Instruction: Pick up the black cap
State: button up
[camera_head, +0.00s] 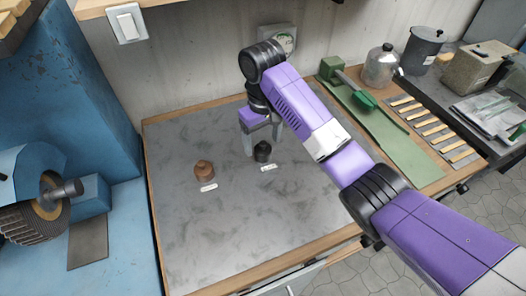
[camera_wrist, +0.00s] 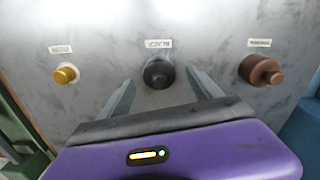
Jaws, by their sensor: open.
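The black cap (camera_head: 262,152) stands upright on the grey table top, with a white label in front of it. In the wrist view the black cap (camera_wrist: 158,72) is centred between the two finger tips. My gripper (camera_head: 263,141) points down at the cap from behind it in the head view. My gripper (camera_wrist: 161,84) is open, with a finger on either side and a visible gap to the cap. I cannot tell the exact height of the fingertips above the table.
A brown cap (camera_head: 203,171) stands to the left on the grey table (camera_head: 225,225). A yellow cap (camera_wrist: 66,74) shows in the wrist view; my arm hides it in the head view. A green mat (camera_head: 405,150) with tools lies right. A blue machine (camera_head: 75,90) stands left.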

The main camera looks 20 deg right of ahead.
jog(key=shift+f+p, duration=0.35)
jog(key=shift+f, duration=1.45)
jog(key=c, duration=1.4)
jog(key=shift+r, duration=0.1)
jog(key=shift+r, duration=0.65)
notch_tip(320, 180, up, 18)
jog(key=f+p, duration=0.1)
jog(key=p, duration=0.5)
notch_tip(320, 180, up, 6)
jog(key=f, duration=0.1)
send_over(263, 143)
jog(key=shift+r+p, duration=0.25)
jog(key=shift+p, duration=0.05)
